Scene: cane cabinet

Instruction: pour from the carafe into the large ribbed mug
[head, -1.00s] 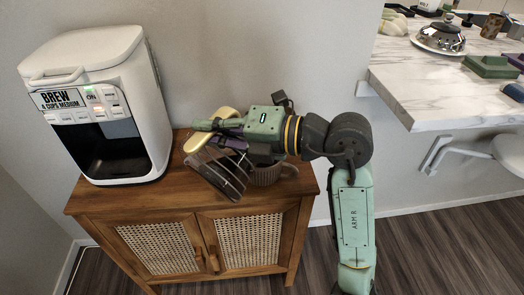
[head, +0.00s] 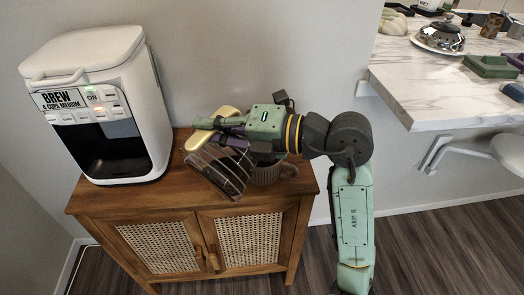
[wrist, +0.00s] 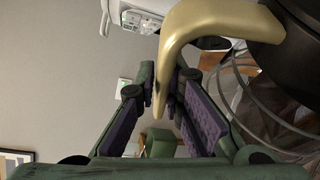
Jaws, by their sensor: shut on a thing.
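The carafe (head: 222,172) is clear glass with dark bands, brownish inside, and a cream-gold handle (head: 197,141). It is tilted strongly on its side over the cabinet top. My gripper (head: 221,130) is shut on the handle. In the wrist view the handle (wrist: 205,30) passes between the purple finger pads (wrist: 168,95), and the glass wall (wrist: 265,100) is at the right. The large ribbed mug (head: 266,175) is brown and stands on the cabinet to the right of the carafe, below my wrist. Its mouth is largely hidden, and no liquid stream can be made out.
A white coffee machine (head: 97,100) stands on the left of the wooden cabinet (head: 110,202). The wall is close behind. A marble counter (head: 440,85) with several objects is at the right. Some cabinet top is free between the machine and the carafe.

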